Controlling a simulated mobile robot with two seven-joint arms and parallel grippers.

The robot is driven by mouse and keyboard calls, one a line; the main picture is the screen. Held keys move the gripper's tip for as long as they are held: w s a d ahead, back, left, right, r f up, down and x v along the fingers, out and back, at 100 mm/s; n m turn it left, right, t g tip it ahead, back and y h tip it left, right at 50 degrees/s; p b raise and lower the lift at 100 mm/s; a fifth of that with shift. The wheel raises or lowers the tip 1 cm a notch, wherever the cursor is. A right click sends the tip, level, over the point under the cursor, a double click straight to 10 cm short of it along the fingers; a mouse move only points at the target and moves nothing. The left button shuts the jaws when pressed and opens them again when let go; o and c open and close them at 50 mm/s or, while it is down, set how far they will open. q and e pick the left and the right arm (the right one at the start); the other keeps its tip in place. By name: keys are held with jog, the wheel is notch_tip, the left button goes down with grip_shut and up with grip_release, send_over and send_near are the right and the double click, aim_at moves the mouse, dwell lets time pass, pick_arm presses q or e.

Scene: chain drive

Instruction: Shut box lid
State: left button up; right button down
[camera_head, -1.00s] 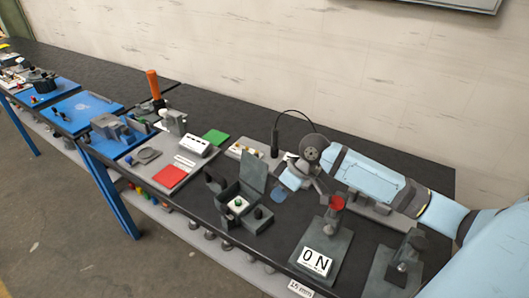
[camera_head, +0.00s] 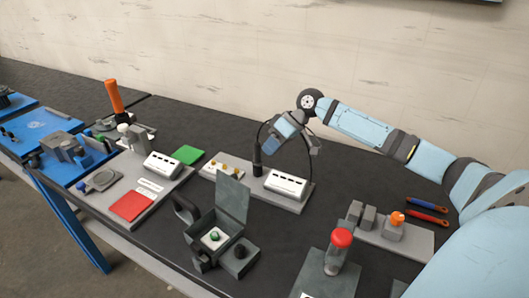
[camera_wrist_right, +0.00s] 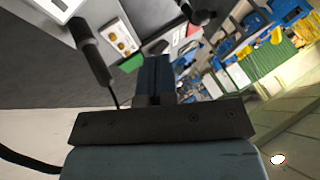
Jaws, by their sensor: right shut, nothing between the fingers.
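The box (camera_head: 212,256) is dark grey and stands near the front edge of the bench in the head view. Its lid (camera_head: 232,196) stands up, open, at the back of the box. A green button on a white plate (camera_head: 215,238) shows inside the box. My right gripper (camera_head: 270,146) is shut and empty, raised behind and to the right of the lid, apart from it. Its closed fingers also show in the wrist view (camera_wrist_right: 155,70), where I cannot make out the box clearly. My left gripper is not in view.
A black upright cylinder (camera_head: 257,158) with a cable and a white terminal block (camera_head: 286,184) stand below my right gripper. A red-topped post (camera_head: 338,250) stands to the right of the box. Bare bench lies between the box and this post.

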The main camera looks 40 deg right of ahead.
aim_at(236, 194)
jog(key=w+a+f+p, duration=0.1)
jog(key=a+f, duration=0.4)
jog(key=a, duration=0.3)
jog(key=shift+w+f, duration=0.2)
jog(key=shift+w, duration=0.15)
jog(key=shift+a, duration=0.1)
